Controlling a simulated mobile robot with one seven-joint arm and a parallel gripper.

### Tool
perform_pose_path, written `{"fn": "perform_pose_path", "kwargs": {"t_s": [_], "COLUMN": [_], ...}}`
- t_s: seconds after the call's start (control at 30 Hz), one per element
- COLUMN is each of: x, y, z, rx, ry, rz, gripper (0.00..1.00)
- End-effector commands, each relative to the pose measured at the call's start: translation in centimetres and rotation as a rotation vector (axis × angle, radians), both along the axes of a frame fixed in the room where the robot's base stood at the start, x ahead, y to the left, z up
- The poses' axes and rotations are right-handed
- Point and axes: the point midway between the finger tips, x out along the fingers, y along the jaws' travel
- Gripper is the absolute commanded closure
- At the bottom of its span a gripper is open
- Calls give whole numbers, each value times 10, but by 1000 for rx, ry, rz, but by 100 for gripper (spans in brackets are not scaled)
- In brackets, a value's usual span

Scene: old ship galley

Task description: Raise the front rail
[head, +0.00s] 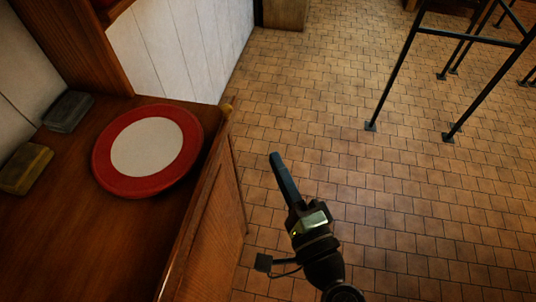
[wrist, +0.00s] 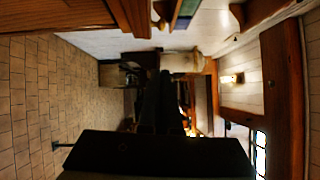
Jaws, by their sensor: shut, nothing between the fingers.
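A wooden strip, seemingly the front rail (head: 196,218), runs along the right edge of the wooden counter (head: 85,235) in the head view. A small brass-coloured knob (head: 228,107) sits at its far end. I cannot tell whether the strip is lowered or is a fixed edge. My gripper (head: 276,157) is shut and empty, over the tiled floor to the right of the counter, apart from the strip. In the wrist view my dark gripper (wrist: 163,85) fills the middle and hides what lies behind it.
A red plate with a white centre (head: 148,148) lies on the counter. Two small blocks, one grey (head: 69,111) and one olive (head: 25,168), lie near the wall. A black metal frame (head: 398,75) stands on the floor at the upper right. The tiled floor between is clear.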

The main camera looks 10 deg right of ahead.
Motion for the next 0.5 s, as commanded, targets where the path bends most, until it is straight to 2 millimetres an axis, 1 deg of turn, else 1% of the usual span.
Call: {"fn": "perform_pose_path", "kwargs": {"t_s": [0.03,0.3,0.4,0.5], "x": [10,66,83,89], "y": [3,19,26,41], "z": [4,8,9,10], "rx": [-2,-3,-2,-2], "ry": [-2,-1,0,2], "rz": [4,5,5,6], "gripper": [100,100,100,100]}}
